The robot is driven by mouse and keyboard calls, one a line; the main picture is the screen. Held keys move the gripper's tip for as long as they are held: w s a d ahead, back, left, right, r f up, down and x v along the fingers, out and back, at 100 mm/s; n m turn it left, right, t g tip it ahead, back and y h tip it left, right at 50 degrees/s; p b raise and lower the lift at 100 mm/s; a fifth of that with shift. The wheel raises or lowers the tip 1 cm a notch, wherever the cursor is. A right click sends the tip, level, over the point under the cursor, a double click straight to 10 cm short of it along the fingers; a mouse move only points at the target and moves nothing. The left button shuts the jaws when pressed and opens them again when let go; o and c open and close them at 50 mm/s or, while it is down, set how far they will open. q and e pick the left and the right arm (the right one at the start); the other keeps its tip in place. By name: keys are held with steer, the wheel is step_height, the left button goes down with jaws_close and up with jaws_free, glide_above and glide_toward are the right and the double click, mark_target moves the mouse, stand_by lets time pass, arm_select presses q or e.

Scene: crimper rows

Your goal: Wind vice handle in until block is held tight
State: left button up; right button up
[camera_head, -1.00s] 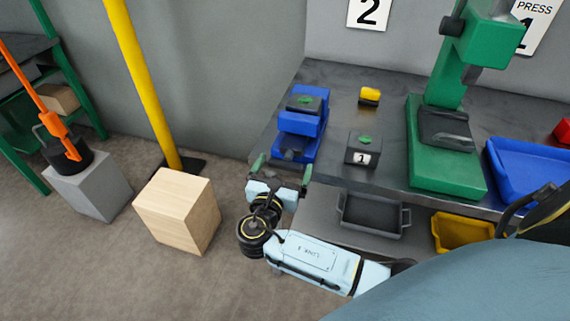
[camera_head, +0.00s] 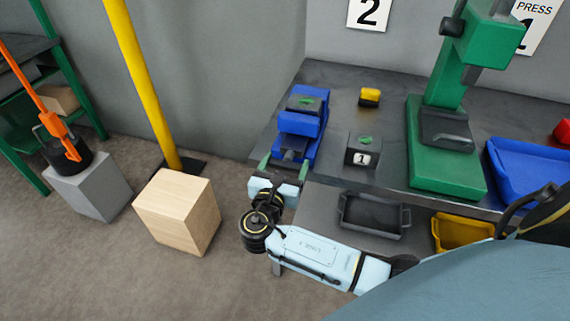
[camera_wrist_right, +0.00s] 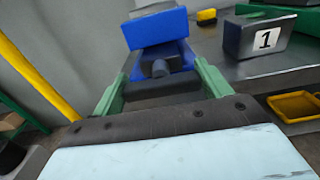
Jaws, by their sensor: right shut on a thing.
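The blue vice (camera_head: 301,123) stands at the left end of the bench, with a dark block (camera_head: 306,103) bearing a green mark in its top. In the right wrist view the vice body (camera_wrist_right: 158,30) is straight ahead, with the dark round end of its screw (camera_wrist_right: 160,69) facing me. My right gripper (camera_head: 284,164) is at the vice's near end. Its green fingers (camera_wrist_right: 163,85) stand on either side of a dark bar below the screw end, and it is shut on this, which appears to be the vice handle. The contact is hard to see. My left gripper is out of view.
A dark block marked 1 (camera_head: 362,149) and a small yellow piece (camera_head: 369,97) lie right of the vice. The green press (camera_head: 447,150) and a blue tray (camera_head: 528,172) are further right. Trays sit on the shelf below. A wooden cube (camera_head: 178,212) stands on the floor at left.

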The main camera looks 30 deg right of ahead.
steer(key=shift+m, duration=0.3)
